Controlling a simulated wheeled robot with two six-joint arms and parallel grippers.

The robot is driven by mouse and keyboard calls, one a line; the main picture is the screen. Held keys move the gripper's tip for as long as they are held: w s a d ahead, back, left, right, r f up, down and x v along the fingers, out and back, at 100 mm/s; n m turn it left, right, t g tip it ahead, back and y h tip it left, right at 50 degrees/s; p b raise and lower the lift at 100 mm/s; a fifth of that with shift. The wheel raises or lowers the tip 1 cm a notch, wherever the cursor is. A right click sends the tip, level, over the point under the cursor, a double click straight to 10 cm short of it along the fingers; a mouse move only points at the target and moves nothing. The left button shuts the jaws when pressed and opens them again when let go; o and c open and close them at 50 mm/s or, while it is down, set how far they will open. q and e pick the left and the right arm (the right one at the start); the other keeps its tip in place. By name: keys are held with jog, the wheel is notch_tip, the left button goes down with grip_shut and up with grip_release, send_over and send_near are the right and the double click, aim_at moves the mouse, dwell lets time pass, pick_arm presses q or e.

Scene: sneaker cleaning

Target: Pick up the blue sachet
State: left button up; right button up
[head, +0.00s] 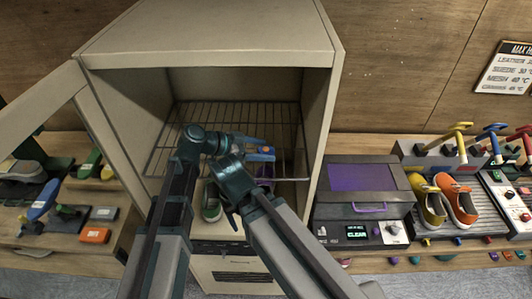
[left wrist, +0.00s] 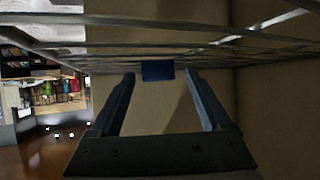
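The blue sachet (head: 262,154), with an orange spot, is at the wire rack inside the open cabinet in the head view. In the left wrist view the blue sachet (left wrist: 157,71) shows as a small block between and just beyond my fingertips. My left gripper (head: 262,146) reaches right across the rack, its fingers at the sachet. In the left wrist view my left gripper (left wrist: 159,77) is open, with a gap on both sides of the sachet. My right gripper (head: 231,214) hangs low in front of the cabinet, small and dark; its fingers are unclear.
The wire rack (head: 180,118) and cabinet walls (head: 318,120) closely surround my left gripper. A green shoe (head: 211,202) and a purple shoe (head: 266,174) stand below the rack. The cabinet door (head: 95,120) is open at left. A purple-lidded box (head: 363,182) stands to the right.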

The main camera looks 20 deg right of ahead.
aim_at(261, 148)
pick_arm(q)
grip_shut()
dwell(0.3)
jog(key=shift+r+p, duration=0.85)
jog(key=shift+w+r+p, duration=0.25)
jog(key=shift+r+p, duration=0.3)
jog(key=shift+w+r+p, duration=0.2)
jog(key=shift+r+p, duration=0.3)
jog(key=w+a, duration=0.1)
jog(key=w, duration=0.4)
jog(key=w+a, duration=0.1)
jog(key=w, duration=0.5)
jog(key=w+a, duration=0.1)
jog(key=w, duration=0.4)
jog(key=shift+w+a+f, duration=0.15)
jog(key=shift+w+a, duration=0.1)
jog(key=shift+w, duration=0.15)
